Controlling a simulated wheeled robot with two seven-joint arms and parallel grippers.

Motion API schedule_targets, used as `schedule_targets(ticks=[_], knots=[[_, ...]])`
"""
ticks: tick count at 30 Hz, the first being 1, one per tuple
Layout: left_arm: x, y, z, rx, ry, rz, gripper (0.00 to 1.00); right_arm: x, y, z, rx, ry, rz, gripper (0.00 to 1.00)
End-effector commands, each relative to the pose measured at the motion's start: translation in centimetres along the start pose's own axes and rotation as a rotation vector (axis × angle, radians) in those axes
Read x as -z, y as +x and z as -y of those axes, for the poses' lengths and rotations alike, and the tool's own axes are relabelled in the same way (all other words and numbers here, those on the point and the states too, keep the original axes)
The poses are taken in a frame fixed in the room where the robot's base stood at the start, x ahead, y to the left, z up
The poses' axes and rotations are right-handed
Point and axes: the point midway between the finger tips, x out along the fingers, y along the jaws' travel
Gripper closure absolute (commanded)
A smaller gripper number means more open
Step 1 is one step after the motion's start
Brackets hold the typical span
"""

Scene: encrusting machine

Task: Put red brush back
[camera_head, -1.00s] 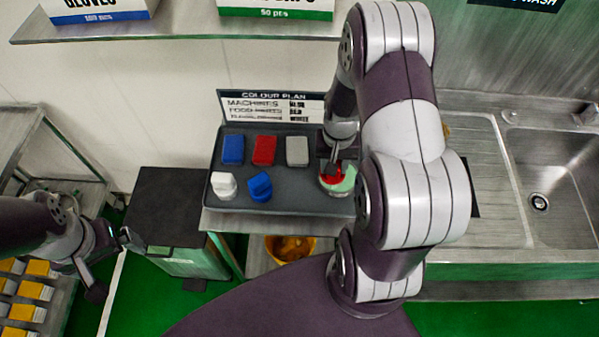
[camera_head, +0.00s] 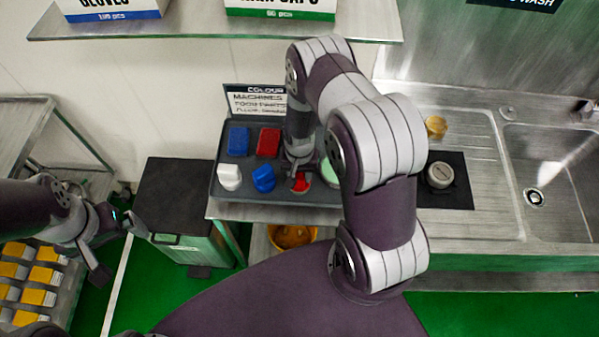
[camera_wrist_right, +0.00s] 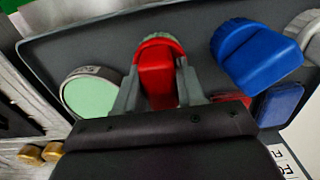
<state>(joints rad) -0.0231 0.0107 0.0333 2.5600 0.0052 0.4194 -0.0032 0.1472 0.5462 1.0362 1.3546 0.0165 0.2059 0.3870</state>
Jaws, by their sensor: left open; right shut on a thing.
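The red brush (camera_wrist_right: 158,75) is upright between the fingers of my right gripper (camera_wrist_right: 157,68), which is shut on it. Its pale bristle edge shows at the far side in the wrist view. In the head view the red brush (camera_head: 302,182) is over the front row of the dark grey tray (camera_head: 248,168), right of the blue brush (camera_head: 263,178). My right gripper (camera_head: 300,178) partly hides it. I cannot tell whether the brush touches the tray. My left gripper (camera_head: 118,250) is open and empty at the left, away from the tray.
A white brush (camera_head: 229,177) stands left of the blue one. A round pale-green pad (camera_wrist_right: 92,95) lies beside the red brush. Blue (camera_head: 238,141) and red (camera_head: 268,142) blocks lie in the back row. A sign stands behind the tray; a sink (camera_head: 560,185) is at right.

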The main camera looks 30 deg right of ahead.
Motion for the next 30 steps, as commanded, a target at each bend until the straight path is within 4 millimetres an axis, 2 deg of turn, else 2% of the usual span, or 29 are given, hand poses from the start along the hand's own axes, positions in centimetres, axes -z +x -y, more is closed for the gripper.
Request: schedule_targets(ticks=[1,3,10,13,14,17,27,30], knots=[[0.0,0.1,0.0,0.0,0.0,0.0,0.0,0.0,0.1,0.0,0.0,0.0,0.0,0.52],[0.0,0.1,0.0,0.0,0.0,0.0,0.0,0.0,0.1,0.0,0.0,0.0,0.0,0.36],[0.0,0.0,0.0,0.0,0.0,0.0,0.0,0.0,0.0,0.0,0.0,0.0,0.0,0.36],[0.1,-0.5,0.0,0.0,0.0,0.0,0.0,0.0,-0.6,0.0,0.0,0.0,0.0,0.36],[0.0,-0.1,0.0,0.0,0.0,0.0,0.0,0.1,-0.6,0.0,0.001,0.0,-0.001,0.36],[-0.1,0.5,0.0,0.0,0.0,0.0,0.0,0.1,-2.0,0.0,0.001,0.0,-0.003,0.36],[-0.3,2.7,0.0,0.0,0.0,0.0,0.0,0.0,-10.1,0.0,0.001,-0.001,-0.003,0.36],[-0.3,2.9,0.0,0.0,0.0,0.0,0.0,0.0,-11.5,0.0,0.0,-0.001,-0.001,0.36]])
